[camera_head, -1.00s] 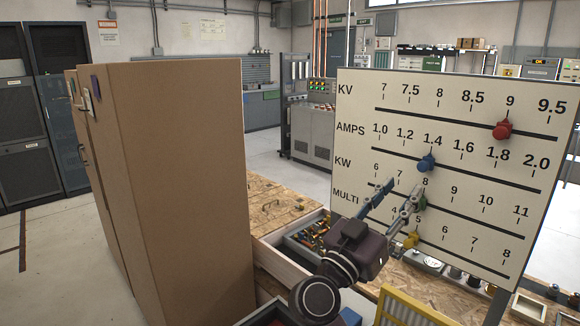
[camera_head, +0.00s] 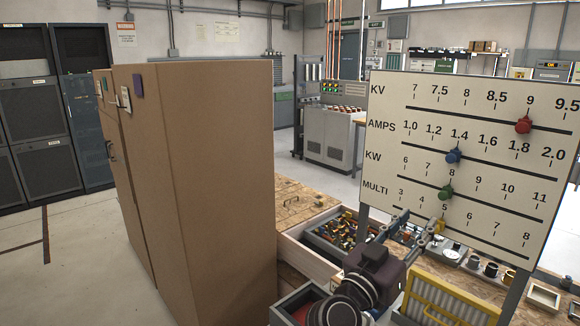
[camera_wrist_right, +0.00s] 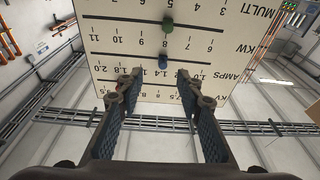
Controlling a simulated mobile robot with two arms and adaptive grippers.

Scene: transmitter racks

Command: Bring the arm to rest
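The white slider board (camera_head: 480,150) stands at right in the head view, with rows KV, AMPS, KW and MULTI. The red knob (camera_head: 523,124) is near 9, the blue knob (camera_head: 453,155) near 1.4 and the green knob (camera_head: 445,192) near 8. The yellow knob (camera_head: 441,226) is near 5, partly hidden by a finger. My right gripper (camera_head: 420,218) is in front of the board's lower left part, fingers apart and empty. In the wrist view, the open right gripper (camera_wrist_right: 158,84) faces the upside-down board, with the green knob (camera_wrist_right: 167,25) and blue knob (camera_wrist_right: 163,62) beyond it. My left gripper is not in view.
A tall brown cabinet (camera_head: 215,180) stands at left. Open floor (camera_head: 70,270) shows at left.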

